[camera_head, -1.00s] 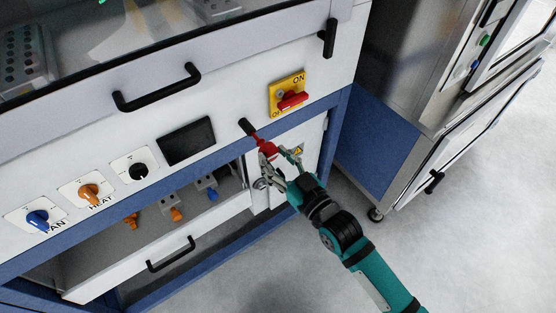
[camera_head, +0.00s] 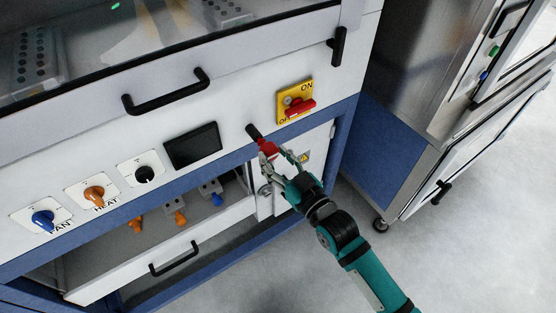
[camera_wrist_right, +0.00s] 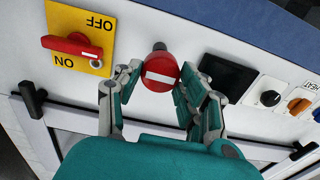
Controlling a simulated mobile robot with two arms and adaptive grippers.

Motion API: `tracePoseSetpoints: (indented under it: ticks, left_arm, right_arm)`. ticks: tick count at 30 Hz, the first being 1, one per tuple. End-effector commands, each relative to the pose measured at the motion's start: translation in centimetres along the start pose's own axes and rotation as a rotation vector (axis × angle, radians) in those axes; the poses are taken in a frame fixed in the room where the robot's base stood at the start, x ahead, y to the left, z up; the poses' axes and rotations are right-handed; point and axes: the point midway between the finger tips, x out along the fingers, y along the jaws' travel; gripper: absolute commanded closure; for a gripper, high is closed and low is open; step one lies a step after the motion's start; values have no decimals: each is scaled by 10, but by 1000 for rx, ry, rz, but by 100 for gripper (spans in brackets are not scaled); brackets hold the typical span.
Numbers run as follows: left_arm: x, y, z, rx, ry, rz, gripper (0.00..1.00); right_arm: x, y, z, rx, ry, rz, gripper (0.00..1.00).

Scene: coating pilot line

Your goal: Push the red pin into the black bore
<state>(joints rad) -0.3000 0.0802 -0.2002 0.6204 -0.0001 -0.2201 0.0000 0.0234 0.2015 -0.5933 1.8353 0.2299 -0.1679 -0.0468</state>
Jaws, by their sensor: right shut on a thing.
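The red pin (camera_head: 268,146) is held between the fingers of my right gripper (camera_head: 273,156), in front of the white machine panel. The black bore (camera_head: 253,131) is a short dark tube on the panel, up and left of the pin. The pin's inner end meets or overlaps the bore in the head view; I cannot tell how deep it sits. In the wrist view the pin's round red head with a white bar (camera_wrist_right: 160,72) is between my fingers and covers part of the bore (camera_wrist_right: 159,46). My left gripper is not in view.
A yellow plate with a red switch (camera_head: 296,102) is right of the bore. A dark display (camera_head: 193,145) and several knobs are to its left. An open drawer (camera_head: 205,236) lies below. A black handle (camera_head: 165,92) sticks out above.

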Motion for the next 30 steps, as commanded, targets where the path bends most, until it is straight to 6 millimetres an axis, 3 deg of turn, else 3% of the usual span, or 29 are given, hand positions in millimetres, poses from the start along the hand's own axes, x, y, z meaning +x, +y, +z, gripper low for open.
tracePoseSetpoints:
  ticks: [14,15,18,21,30]
  left_arm:
    - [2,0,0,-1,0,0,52]
    - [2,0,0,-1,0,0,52]
    - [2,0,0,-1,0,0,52]
    - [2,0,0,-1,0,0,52]
    - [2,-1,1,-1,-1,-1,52]
  right_arm:
    - [11,0,-1,0,1,-1,98]
    - [11,0,-1,0,1,-1,55]
    - [11,0,-1,0,1,-1,42]
    - [11,0,-1,0,1,-1,33]
    - [7,0,0,-1,-1,0,33]
